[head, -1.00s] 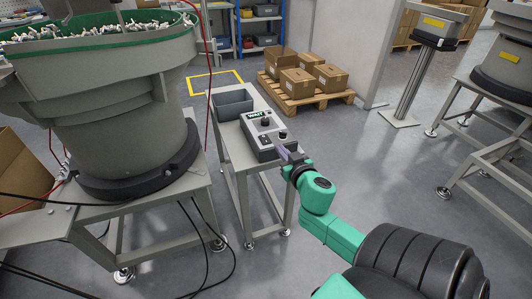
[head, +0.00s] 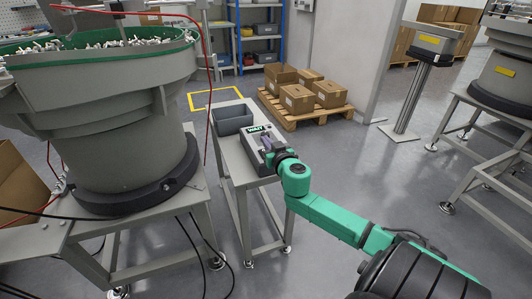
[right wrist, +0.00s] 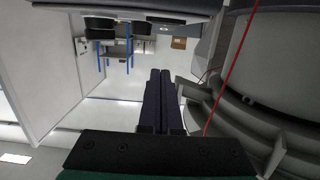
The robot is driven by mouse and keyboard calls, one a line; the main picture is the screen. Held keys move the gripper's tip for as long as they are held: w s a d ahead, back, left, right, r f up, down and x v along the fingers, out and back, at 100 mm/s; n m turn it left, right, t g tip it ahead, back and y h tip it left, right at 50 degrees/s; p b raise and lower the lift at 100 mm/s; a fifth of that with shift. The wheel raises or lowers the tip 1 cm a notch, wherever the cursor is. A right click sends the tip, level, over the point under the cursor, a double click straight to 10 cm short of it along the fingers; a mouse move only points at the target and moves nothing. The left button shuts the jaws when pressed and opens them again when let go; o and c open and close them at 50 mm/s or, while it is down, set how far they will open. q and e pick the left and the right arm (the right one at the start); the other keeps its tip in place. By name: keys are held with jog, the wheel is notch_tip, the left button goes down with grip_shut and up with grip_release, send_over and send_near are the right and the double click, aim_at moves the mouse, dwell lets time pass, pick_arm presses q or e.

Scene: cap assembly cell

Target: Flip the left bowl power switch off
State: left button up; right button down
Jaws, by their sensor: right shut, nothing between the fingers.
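The grey control box (head: 250,153) with a lit "WAIT" display (head: 257,129) sits on a small grey table (head: 235,171) beside the left bowl feeder (head: 110,125). My right gripper (head: 267,145) is shut and empty, over the right part of the box's top. My gripper and wrist cover part of the panel, so I cannot make out the power switch or its position. In the right wrist view the two dark fingers (right wrist: 159,75) lie together with nothing between them. I cannot tell whether the fingertips touch the panel. My left gripper is not in view.
A grey open bin (head: 232,119) stands behind the box on the same table. A red cable (head: 208,85) hangs between the feeder and the table. A pallet (head: 304,117) with cardboard boxes lies on the floor behind. Open floor is to the right.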

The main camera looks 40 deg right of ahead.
notch_tip(320, 180, down, 4)
jog(key=shift+r+b, duration=0.25)
jog(key=shift+b, duration=0.3)
jog(key=shift+w+f, duration=0.1)
jog(key=shift+f, duration=0.2)
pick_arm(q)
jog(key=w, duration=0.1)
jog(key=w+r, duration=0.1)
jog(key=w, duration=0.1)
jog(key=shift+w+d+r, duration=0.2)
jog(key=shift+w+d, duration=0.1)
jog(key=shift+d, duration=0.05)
pick_arm(e)
jog(key=shift+r, duration=0.1)
